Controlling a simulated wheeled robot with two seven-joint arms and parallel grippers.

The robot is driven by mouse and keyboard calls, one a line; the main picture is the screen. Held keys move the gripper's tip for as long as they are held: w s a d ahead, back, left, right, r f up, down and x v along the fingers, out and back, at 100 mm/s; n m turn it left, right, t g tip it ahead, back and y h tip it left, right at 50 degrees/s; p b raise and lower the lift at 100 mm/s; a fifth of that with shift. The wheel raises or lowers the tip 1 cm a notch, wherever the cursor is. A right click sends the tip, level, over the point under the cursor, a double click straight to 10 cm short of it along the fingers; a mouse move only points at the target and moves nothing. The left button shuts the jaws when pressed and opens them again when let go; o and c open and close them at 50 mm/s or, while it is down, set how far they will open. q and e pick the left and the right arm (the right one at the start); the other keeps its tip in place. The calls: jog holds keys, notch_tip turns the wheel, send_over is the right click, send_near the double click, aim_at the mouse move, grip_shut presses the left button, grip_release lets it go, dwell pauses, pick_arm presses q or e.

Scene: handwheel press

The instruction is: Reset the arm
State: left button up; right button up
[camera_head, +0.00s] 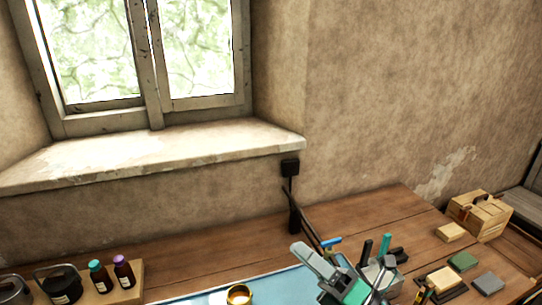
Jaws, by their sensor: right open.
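My right gripper (330,275) shows at the bottom, right of centre, as pale grey and teal parts over the edge of the blue mat (270,284). It is open, and I see nothing held in it. A tool holder (385,278) with black, teal and grey handles stands just right of it; the two overlap in the picture, and I cannot tell if they touch. My left gripper is not in view. No handwheel or press shows in this view.
A brass ring-like cup (239,295) is on the mat. Dark bottles (124,272) stand on a wooden tray at left. A wooden box (480,215) and several small blocks (463,261) lie at right. A black lamp-like stand (294,215) rises by the wall. Bare table (365,215) lies behind.

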jog(key=w+d+f+m+t+h, duration=0.2)
jog(key=d+f+m+t+h, duration=0.25)
jog(key=m+h, duration=0.45)
jog(key=w+d+f+m+t+h, duration=0.25)
jog(key=d+m+h, duration=0.4)
jog(key=m, duration=0.55)
jog(key=s+d+f+m+g+h, duration=0.2)
jog(key=d+f+m+g, duration=0.15)
jog(key=f, duration=0.25)
jog(key=s+d+f+m+g+h, duration=0.2)
jog(key=f+m+h, duration=0.15)
jog(key=f, duration=0.25)
jog(key=s+f+m+g+y, duration=0.1)
jog(key=s+f+m+g, duration=0.2)
jog(key=s+f+g, duration=0.5)
jog(key=s+f+m+g, duration=0.35)
jog(key=s+f, duration=0.25)
jog(key=s, duration=0.5)
jog(key=s+f+x, duration=0.1)
jog(key=s+x, duration=0.2)
jog(key=x, duration=1.2)
jog(key=s+a+x, duration=0.1)
jog(key=s+x, duration=0.2)
jog(key=x, duration=1.3)
jog(key=s+d+f, duration=0.2)
jog(key=s+f, duration=0.7)
jog(key=s, duration=0.1)
jog(key=s+d+f+g, duration=0.1)
jog(key=s+d+f, duration=0.1)
jog(key=s+f, duration=0.8)
